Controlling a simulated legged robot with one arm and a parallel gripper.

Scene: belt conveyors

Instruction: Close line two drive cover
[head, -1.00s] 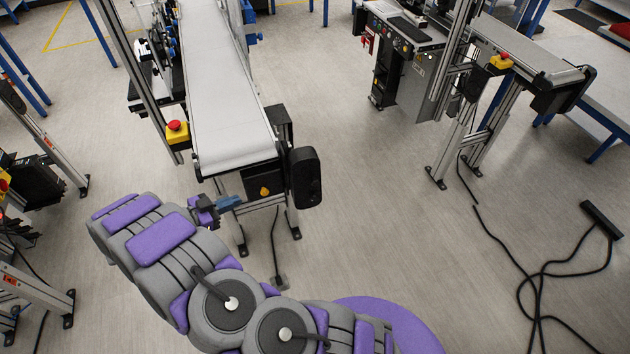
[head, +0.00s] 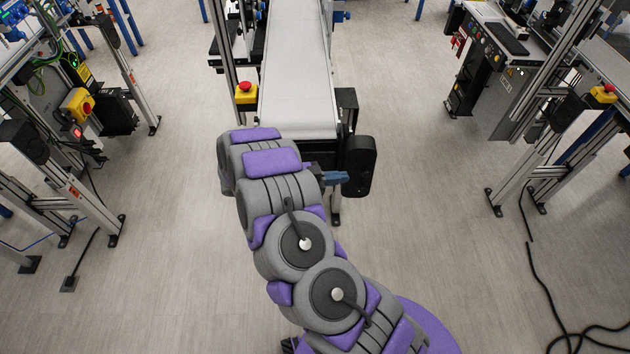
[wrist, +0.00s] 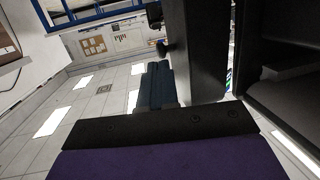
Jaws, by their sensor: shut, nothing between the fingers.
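The drive cover (head: 359,166) is a black panel with rounded ends at the near right corner of the middle conveyor (head: 297,85). It stands out from the conveyor end. In the wrist view the cover (wrist: 197,48) is a dark upright slab, with a gap between it and a dark housing (wrist: 290,95) on the right. My gripper (head: 334,177) is shut and empty, with its blue fingers just left of the cover. In the wrist view the fingers (wrist: 155,84) point along the slab's left side; I cannot tell if they touch it. My arm hides part of the conveyor's near end.
A yellow box with a red stop button (head: 246,93) is on the conveyor's left side. Other machine frames stand at left and right, with a black cable (head: 555,310) on the right floor. The floor between is clear.

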